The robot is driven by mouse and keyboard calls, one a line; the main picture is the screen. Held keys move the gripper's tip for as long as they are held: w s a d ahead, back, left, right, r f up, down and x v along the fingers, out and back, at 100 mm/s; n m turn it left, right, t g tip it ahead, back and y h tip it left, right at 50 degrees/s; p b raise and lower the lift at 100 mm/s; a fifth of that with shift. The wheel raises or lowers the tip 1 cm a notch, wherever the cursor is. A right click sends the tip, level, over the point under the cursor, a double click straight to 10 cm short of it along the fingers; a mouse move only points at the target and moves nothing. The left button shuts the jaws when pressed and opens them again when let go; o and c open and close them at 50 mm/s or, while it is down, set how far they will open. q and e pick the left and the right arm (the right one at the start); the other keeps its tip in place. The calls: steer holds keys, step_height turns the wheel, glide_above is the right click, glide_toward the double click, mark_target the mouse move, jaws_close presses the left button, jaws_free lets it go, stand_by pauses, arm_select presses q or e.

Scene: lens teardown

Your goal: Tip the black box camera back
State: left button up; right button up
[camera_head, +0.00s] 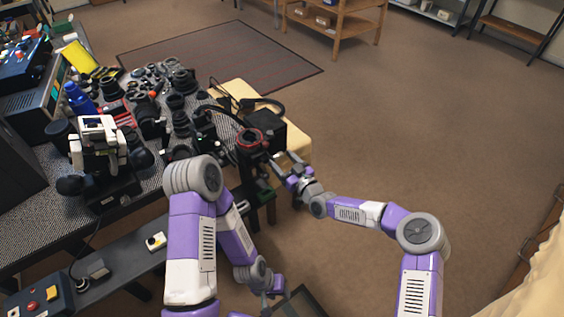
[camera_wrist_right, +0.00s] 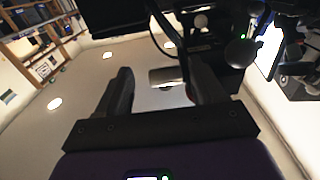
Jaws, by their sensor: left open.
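The black box camera (camera_head: 271,131) stands at the right end of the cluttered bench, with a red-ringed round part (camera_head: 250,138) at its front left. My right gripper (camera_head: 284,162) is just below and right of it in the head view. Its two fingers are apart in the right wrist view (camera_wrist_right: 160,82), with nothing clearly held between them. A dark box-shaped body, probably the camera, shows at the top of that view (camera_wrist_right: 108,14). Whether a finger touches the camera cannot be told. My left gripper (camera_head: 276,287) is open and low, below the bench and away from the camera.
A pale yellow top (camera_head: 297,147) lies under and beside the camera. Black cables loop around it. Several lenses and small parts crowd the grey bench mat (camera_head: 30,225) to the left. A white-and-black device (camera_head: 98,135) stands farther left.

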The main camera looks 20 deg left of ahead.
steer(key=shift+s+a, duration=0.1)
steer(key=shift+s, duration=0.05)
steer(key=p+v, duration=0.2)
steer(key=v, duration=0.5)
steer(key=shift+d, duration=0.3)
steer(key=shift+s+f, duration=0.15)
stand_by(0.4)
steer(key=s+d+f+m+g+h+p, duration=0.2)
steer(key=s+d+f+m+g+h, duration=0.1)
steer(key=s+d, duration=0.4)
steer(key=s+d+f+m+g+h+p, duration=0.3)
steer(key=s+d, duration=0.4)
steer(key=s, duration=0.6)
steer(key=s+d+f+m+g+h+p, duration=0.2)
steer(key=s+d+f+m+g+h, duration=0.2)
steer(key=s, duration=0.6)
steer(key=d+f+m, duration=0.2)
steer(key=d+m, duration=0.1)
steer(key=d, duration=0.1)
steer(key=shift+f+g, duration=0.3)
steer(key=shift+g, duration=0.1)
